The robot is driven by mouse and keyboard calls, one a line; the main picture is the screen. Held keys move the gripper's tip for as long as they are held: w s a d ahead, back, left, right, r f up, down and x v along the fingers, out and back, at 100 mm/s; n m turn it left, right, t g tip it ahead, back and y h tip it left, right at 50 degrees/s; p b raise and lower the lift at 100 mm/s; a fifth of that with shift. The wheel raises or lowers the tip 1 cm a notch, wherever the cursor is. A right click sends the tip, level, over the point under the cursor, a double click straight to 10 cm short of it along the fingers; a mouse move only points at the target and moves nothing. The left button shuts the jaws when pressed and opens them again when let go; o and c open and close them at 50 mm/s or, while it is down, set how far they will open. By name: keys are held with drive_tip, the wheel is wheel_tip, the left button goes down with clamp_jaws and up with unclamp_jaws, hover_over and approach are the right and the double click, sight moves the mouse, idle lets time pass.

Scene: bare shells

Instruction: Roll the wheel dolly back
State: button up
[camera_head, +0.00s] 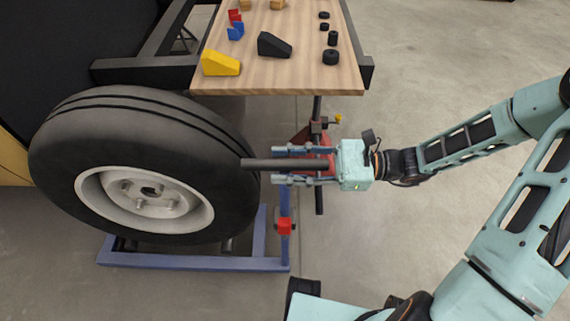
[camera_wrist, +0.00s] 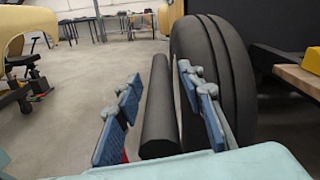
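A large black tyre on a pale steel rim (camera_head: 145,200) stands upright at the left. It rests on the low blue frame of the wheel dolly (camera_head: 190,262); the tyre also fills the right middle of the wrist view (camera_wrist: 222,85). A dark round bar (camera_head: 262,164) reaches from the tyre's right side to my gripper. My gripper (camera_head: 277,165) is open, its blue fingers on either side of the bar. The wrist view shows the bar (camera_wrist: 160,110) between the fingers with gaps beside it. Where the bar joins the dolly is not clear.
A wooden-topped table (camera_head: 290,80) stands behind the wheel, with a yellow wedge (camera_head: 220,63), a black wedge (camera_head: 273,44) and several small parts. A red clamp (camera_head: 286,226) is on the dolly's right side. Bare concrete floor lies at the right.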

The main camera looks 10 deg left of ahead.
clamp_jaws()
idle(0.3)
idle(0.3)
